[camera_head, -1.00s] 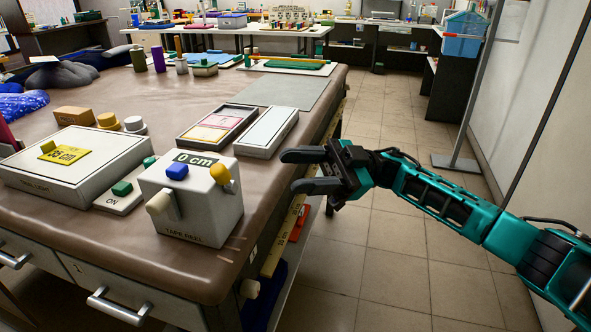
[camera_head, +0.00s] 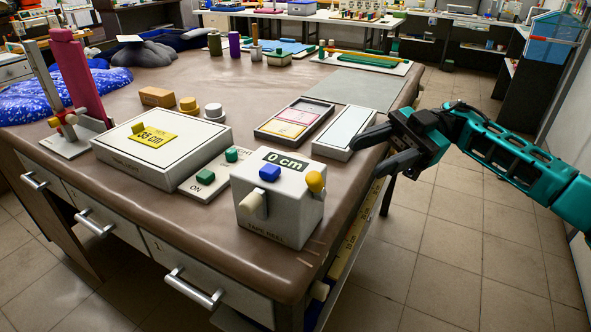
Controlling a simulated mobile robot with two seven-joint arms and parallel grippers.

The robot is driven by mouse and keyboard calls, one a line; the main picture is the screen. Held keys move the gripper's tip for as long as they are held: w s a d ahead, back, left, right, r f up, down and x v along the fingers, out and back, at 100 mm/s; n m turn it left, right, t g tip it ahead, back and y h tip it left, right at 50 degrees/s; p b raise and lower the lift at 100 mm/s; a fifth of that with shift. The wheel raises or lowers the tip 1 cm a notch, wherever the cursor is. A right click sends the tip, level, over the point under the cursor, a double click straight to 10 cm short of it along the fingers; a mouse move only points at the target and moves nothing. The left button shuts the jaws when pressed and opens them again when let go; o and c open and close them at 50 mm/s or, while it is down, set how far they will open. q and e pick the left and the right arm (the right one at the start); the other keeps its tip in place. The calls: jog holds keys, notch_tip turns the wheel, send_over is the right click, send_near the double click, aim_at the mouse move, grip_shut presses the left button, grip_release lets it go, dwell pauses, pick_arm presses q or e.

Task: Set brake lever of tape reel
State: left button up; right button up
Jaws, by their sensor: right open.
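The tape reel (camera_head: 277,215) is a white box at the near right corner of the brown table. Its top carries a "0 cm" label (camera_head: 286,160) and a blue block (camera_head: 269,173). A yellow knob (camera_head: 316,182) sits at its right side, and a cream knob (camera_head: 254,204) on a grey bar is on its front. I cannot tell which part is the brake lever. My right gripper (camera_head: 378,150) is open and empty, to the right of and beyond the reel, by the table's right edge, its fingers pointing left. My left gripper is not in view.
A white box with a yellow "35 cm" card (camera_head: 154,137) and a switch plate with green buttons (camera_head: 210,177) stand left of the reel. Two trays, one with pink and yellow cards (camera_head: 293,122) and one pale (camera_head: 346,129), lie behind it. A pink upright stand (camera_head: 80,75) is at the left.

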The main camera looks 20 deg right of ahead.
aim_at(313, 176)
jog(key=a, duration=0.3)
jog(key=s+a+p, duration=0.1)
jog(key=a, duration=0.6)
jog(key=shift+s+a, duration=0.25)
jog(key=shift+s, duration=0.05)
jog(key=shift+a, duration=0.5)
